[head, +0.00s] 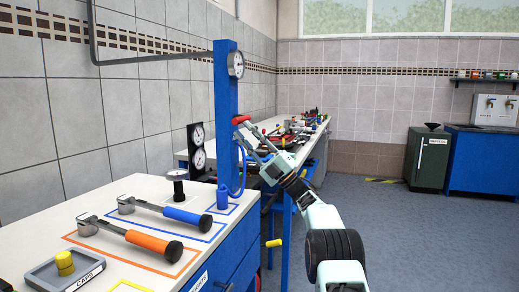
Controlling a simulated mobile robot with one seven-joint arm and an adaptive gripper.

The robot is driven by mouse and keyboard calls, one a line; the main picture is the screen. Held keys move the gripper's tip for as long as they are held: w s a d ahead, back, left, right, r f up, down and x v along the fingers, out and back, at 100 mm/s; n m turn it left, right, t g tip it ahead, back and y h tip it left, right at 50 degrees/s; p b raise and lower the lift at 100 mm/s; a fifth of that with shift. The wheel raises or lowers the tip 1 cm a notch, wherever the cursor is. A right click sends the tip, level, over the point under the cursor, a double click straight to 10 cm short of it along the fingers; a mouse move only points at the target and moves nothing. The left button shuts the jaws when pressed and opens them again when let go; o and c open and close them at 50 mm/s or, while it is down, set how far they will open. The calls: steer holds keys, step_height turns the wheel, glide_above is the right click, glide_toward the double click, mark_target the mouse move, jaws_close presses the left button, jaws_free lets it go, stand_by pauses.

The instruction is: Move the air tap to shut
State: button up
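A red lever handle (241,119), which looks like the air tap, sticks out to the right from the blue upright post (226,130) at the near bench's back corner. My gripper (246,131) reaches up and left to the post, with its fingertips at or just below the red handle. The fingers are small and overlap the handle and post, so I cannot tell whether they touch it or how far apart they are. The tap's body is mostly hidden, and its setting cannot be read. A round gauge (236,65) sits near the post's top.
A blue hose (239,172) hangs beside the post. The near bench (60,222) holds an orange-handled tool (152,243), a blue-handled tool (183,214) and a caps tray (62,274). A cluttered bench (262,133) stands behind. Open floor (400,235) lies to the right.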

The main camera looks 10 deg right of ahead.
steer(key=v, duration=0.7)
